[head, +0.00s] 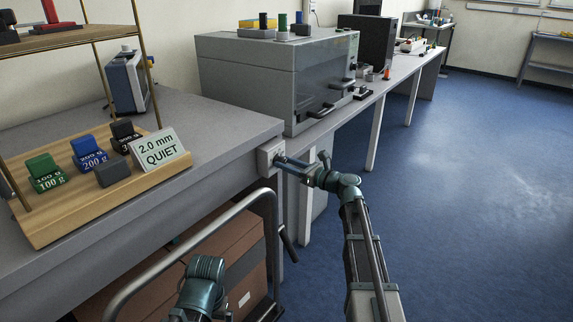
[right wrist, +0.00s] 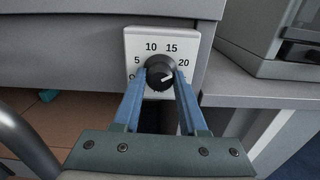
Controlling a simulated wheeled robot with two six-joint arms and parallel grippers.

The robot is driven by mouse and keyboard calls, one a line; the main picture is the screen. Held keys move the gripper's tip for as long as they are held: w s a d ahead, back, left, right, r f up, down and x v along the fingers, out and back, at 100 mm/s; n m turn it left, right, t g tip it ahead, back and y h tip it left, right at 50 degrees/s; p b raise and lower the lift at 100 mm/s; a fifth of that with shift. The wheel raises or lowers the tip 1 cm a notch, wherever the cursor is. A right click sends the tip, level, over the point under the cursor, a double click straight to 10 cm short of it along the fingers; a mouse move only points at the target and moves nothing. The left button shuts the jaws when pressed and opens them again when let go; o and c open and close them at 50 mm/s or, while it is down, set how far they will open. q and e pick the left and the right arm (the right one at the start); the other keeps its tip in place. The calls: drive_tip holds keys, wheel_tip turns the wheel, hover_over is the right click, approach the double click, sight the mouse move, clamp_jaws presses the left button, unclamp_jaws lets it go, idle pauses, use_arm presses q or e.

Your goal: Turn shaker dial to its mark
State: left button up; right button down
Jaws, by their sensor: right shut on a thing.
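The shaker dial is a black round knob (right wrist: 160,71) on a white scale plate (right wrist: 137,43) with the numbers 5, 10, 15 and 20 readable around it. A white line on the knob points to the right, roughly toward the side of the 20. The plate also shows on the bench's end in the head view (head: 265,158). My right gripper (head: 277,160) is shut on the knob, one blue finger on each side of it, as the right wrist view shows (right wrist: 159,77). The fingers partly hide the lower scale.
A card (head: 160,150) reading "2.0 mm QUIET" stands on the wooden tray (head: 75,222) with several weights. A grey oven-like box (head: 245,75) stands behind the dial. A curved metal rail (head: 170,255) and brown boxes (head: 215,262) are below. Blue floor is free at right.

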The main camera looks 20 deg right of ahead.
drive_tip(key=m, duration=1)
drive_tip(key=shift+s, duration=0.1)
drive_tip(key=shift+a+m, duration=0.1)
drive_tip(key=shift+m, duration=0.4)
drive_tip(key=shift+c, duration=2.2)
unclamp_jaws()
drive_tip(key=v, duration=1.4)
